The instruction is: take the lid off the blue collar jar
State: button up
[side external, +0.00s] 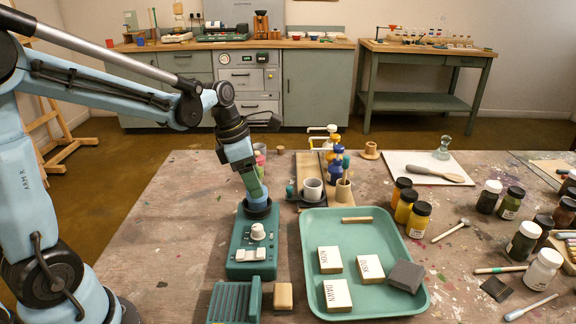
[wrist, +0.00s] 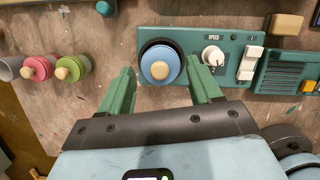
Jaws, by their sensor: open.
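The blue collar jar (wrist: 161,52) is seen from above in the wrist view, with a round wooden knob (wrist: 160,70) at its middle. It stands on the dark round plate at the end of a green stirrer (wrist: 225,45). My gripper (wrist: 161,67) is open, with one green finger on each side of the jar and gaps showing between. How deep the fingertips reach cannot be told.
A pink jar (wrist: 39,68) and a green jar (wrist: 72,68) stand left in the wrist view. The stirrer's speed knob (wrist: 213,56) is close to one finger. A green tray (side external: 363,230) with labelled blocks lies right of the stirrer. The table's left side is bare.

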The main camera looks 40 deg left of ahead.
jog(key=shift+f, duration=0.15)
jog(key=c, duration=1.1)
